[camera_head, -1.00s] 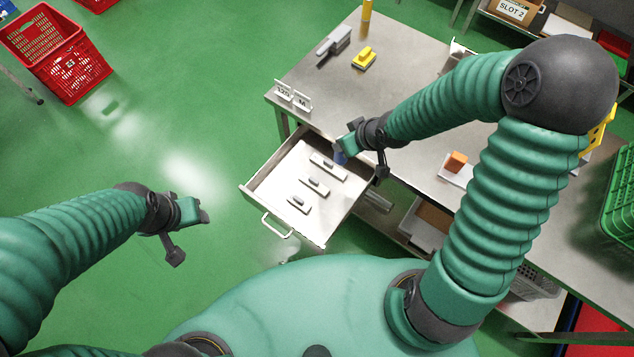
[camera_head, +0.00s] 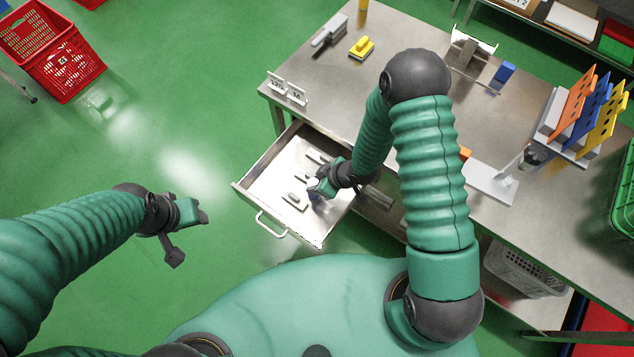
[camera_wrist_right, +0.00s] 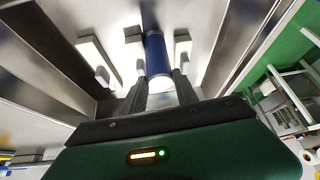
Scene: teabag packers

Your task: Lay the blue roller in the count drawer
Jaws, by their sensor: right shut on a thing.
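The blue roller (camera_wrist_right: 156,52), a dark blue cylinder with pale ends, sits between the two fingers of my right gripper (camera_wrist_right: 158,88) in the right wrist view. My right gripper (camera_head: 318,188) is shut on it over the open count drawer (camera_head: 266,186); it largely covers the roller in the head view. White blocks on the drawer floor (camera_wrist_right: 97,62) flank the roller. Whether the roller touches the floor I cannot tell. My left gripper (camera_head: 190,212) hangs over the green floor, away from the drawer; its jaw opening cannot be made out.
The drawer's handle (camera_head: 268,226) faces the lower left. The metal table (camera_head: 400,40) carries a yellow block (camera_head: 361,47), a grey tool (camera_head: 330,34), a small blue block (camera_head: 505,72) and a rack of coloured panels (camera_head: 588,112). White label stands (camera_head: 286,88) are near the drawer.

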